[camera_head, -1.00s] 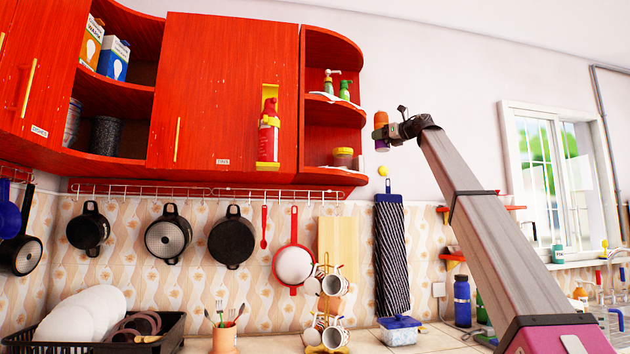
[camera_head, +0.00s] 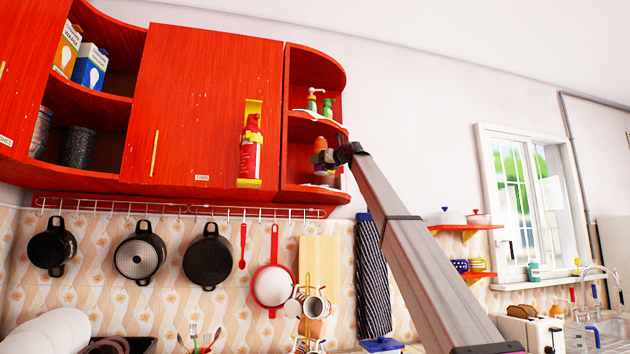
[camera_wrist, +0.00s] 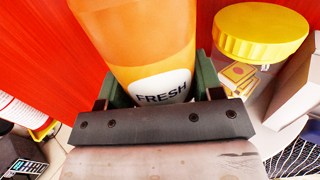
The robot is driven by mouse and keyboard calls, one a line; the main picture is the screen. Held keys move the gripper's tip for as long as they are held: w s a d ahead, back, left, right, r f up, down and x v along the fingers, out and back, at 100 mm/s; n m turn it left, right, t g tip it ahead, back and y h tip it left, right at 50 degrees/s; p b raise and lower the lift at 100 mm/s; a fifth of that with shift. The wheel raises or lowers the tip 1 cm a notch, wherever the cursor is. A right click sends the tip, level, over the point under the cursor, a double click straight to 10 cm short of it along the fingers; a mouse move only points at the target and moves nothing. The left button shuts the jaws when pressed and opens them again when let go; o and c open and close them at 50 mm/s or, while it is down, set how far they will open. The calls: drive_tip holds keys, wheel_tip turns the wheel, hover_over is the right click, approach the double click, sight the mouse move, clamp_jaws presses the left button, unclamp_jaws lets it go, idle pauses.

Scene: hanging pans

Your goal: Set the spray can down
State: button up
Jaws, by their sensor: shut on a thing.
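The spray can (camera_head: 321,142) is orange, with a purple lower part in the head view. In the wrist view the can (camera_wrist: 135,40) fills the upper middle, with a white "FRESH" label. My gripper (camera_head: 325,157) is shut around the can, which looks roughly upright. It is at the lower compartment of the red corner shelf (camera_head: 302,135). I cannot tell whether the can's base touches the shelf board; my gripper hides part of it.
A yellow-lidded jar (camera_wrist: 260,32) is close to the right of the can in the wrist view. Pump bottles (camera_head: 328,106) stand on the shelf above. A red fire extinguisher (camera_head: 250,150) hangs on the cabinet door to the left. Pans hang from the rail below.

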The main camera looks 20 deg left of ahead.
drive_tip(key=shift+x, duration=1.15)
drive_tip(key=shift+s+f, duration=0.1)
drive_tip(key=shift+f, duration=0.8)
drive_tip(key=shift+a+f, duration=0.15)
drive_tip(key=shift+f, duration=1.15)
drive_tip(key=shift+a+f, duration=0.15)
drive_tip(key=shift+f, duration=1.15)
drive_tip(key=shift+f, duration=0.15)
drive_tip(key=o, duration=1.1)
drive_tip(key=v, duration=1.2)
